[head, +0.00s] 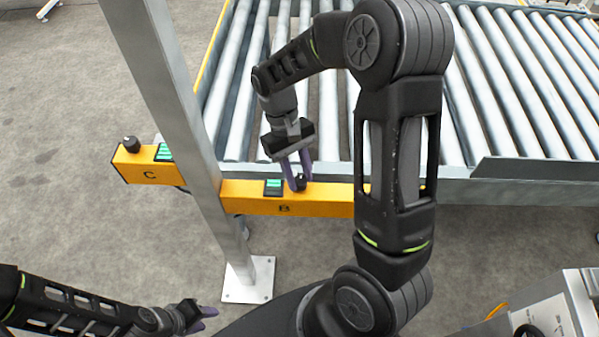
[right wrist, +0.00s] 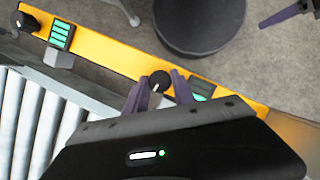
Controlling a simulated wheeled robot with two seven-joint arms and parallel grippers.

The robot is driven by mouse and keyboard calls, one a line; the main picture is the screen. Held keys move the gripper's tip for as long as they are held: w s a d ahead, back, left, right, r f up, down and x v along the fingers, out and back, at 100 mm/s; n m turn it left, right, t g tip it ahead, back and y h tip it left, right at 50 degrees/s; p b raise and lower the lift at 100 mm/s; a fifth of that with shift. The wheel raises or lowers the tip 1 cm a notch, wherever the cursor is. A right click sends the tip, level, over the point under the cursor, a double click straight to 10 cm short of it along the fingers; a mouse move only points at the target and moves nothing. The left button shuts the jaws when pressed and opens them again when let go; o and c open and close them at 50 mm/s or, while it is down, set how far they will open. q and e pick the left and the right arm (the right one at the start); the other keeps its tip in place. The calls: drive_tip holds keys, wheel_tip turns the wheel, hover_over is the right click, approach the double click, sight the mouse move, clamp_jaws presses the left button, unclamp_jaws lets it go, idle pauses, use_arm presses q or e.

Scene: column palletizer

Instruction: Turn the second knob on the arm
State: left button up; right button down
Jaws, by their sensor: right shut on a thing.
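The yellow arm (head: 330,208) runs along the front of the roller conveyor and carries black knobs beside green displays. The knob in the section marked B (head: 301,182) sits between the purple fingers of my right gripper (head: 297,180). In the right wrist view this dark round knob (right wrist: 160,81) shows between the two fingertips, and my right gripper (right wrist: 158,85) is shut on it. Another knob (head: 131,144) stands on the section marked C, and a further knob (right wrist: 25,21) shows at the upper left of the right wrist view. My left gripper (head: 207,314) is low at the left, away from the arm; its opening is unclear.
A grey upright post (head: 170,80) crosses the yellow arm between B and C, with a white foot plate (head: 248,281) on the floor. Rollers (head: 235,85) lie behind the yellow arm. A grey machine (head: 550,310) stands at the lower right. Open floor lies left.

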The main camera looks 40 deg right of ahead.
drive_tip(key=n+h, duration=0.1)
drive_tip(key=n, duration=0.2)
drive_tip(key=n+h, duration=0.1)
drive_tip(key=n, duration=0.2)
drive_tip(key=shift+a+n+t, duration=0.2)
drive_tip(key=shift+n+t, duration=0.1)
drive_tip(key=shift+t, duration=0.1)
drive_tip(key=n+t+h, duration=0.1)
drive_tip(key=n, duration=0.2)
drive_tip(key=n+h, duration=0.1)
drive_tip(key=n, duration=0.2)
drive_tip(key=shift+s+a+t, duration=0.1)
drive_tip(key=shift+t, duration=0.3)
drive_tip(key=shift+n, duration=0.3)
drive_tip(key=c, duration=1.1)
unclamp_jaws()
drive_tip(key=shift+o, duration=0.2)
drive_tip(key=v, duration=0.8)
